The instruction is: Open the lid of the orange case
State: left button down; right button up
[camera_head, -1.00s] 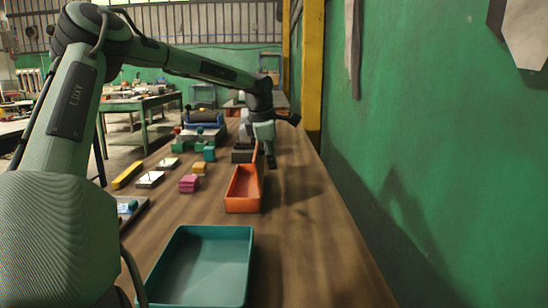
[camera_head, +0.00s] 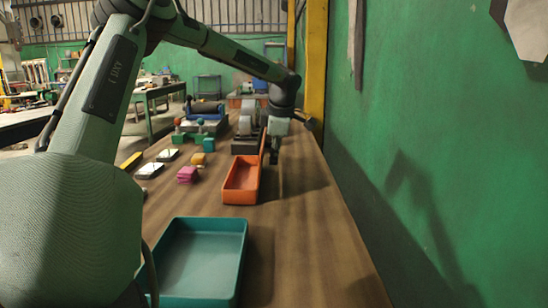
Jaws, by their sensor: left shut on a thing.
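The orange case (camera_head: 241,183) stands on the wooden bench, and I look down into its empty inside. My left gripper (camera_head: 274,158) points down at the right of the case, by the lid. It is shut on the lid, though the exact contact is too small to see. My right gripper is not in view.
A teal tray (camera_head: 201,262) lies in front. The green wall (camera_head: 430,150) is at right; bench right of the tray is clear.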

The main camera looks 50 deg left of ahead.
pick_arm(q)
jog(key=c, duration=1.3)
grip_release()
jog(key=v, duration=1.2)
jog(key=shift+d, duration=0.1)
jog(key=shift+f, duration=0.1)
